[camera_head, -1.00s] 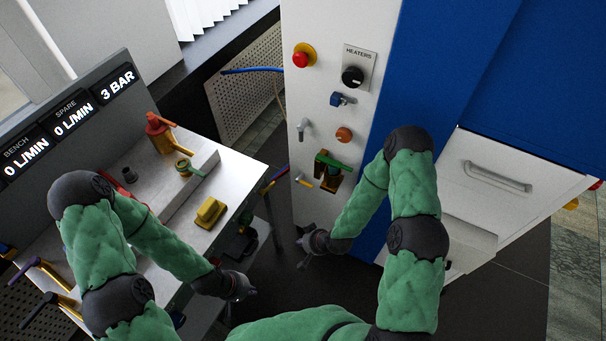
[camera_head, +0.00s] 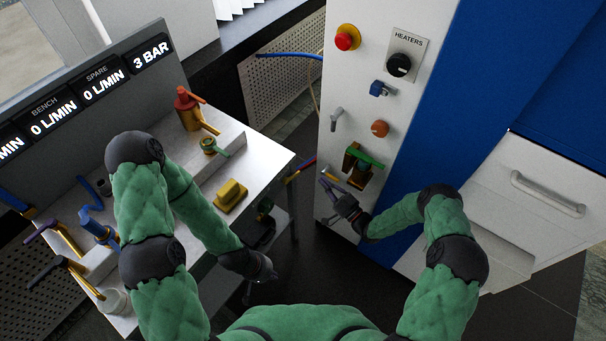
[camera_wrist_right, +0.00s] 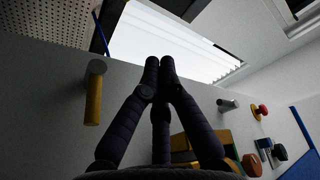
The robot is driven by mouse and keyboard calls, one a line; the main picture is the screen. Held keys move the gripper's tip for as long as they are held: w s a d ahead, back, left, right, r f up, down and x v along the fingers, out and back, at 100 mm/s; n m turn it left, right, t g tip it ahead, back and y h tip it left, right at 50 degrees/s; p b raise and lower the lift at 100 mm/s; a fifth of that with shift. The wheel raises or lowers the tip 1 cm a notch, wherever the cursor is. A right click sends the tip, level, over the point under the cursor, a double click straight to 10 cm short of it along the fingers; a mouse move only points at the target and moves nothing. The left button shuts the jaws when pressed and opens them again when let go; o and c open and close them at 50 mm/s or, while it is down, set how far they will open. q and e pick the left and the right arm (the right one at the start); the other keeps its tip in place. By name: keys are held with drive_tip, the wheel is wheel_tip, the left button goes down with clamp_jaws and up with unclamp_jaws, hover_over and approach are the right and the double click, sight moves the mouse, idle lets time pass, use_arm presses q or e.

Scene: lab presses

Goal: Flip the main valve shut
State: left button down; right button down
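No label in view marks the main valve. A valve with a green handle (camera_head: 363,156) and brass body sits low on the white panel (camera_head: 338,95). A short yellow lever (camera_head: 329,172) is at its lower left; a yellow stub with a grey end (camera_wrist_right: 95,92) shows in the right wrist view. My right gripper (camera_head: 332,186) is just below the green-handled valve, close to the panel. In the wrist view its fingertips (camera_wrist_right: 159,62) meet with nothing visible between them. My left gripper (camera_head: 268,272) hangs beyond the bench's front corner; its fingers are too small to read.
The bench (camera_head: 268,165) at left holds a red-handled valve (camera_head: 187,104), a green one (camera_head: 209,146) and a yellow block (camera_head: 231,195).

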sight(292, 177)
drive_tip(key=shift+s+r+y, duration=0.2)
drive_tip(key=shift+y, duration=0.3)
drive_tip(key=w+a+b, duration=0.4)
drive_tip(key=w+a, duration=0.1)
drive_tip(key=a, duration=0.2)
drive_tip(key=shift+w+a+f, duration=0.2)
drive_tip(key=shift+a+f, duration=0.15)
drive_tip(key=shift+a, duration=0.05)
drive_tip(key=shift+s, duration=0.1)
idle(0.3)
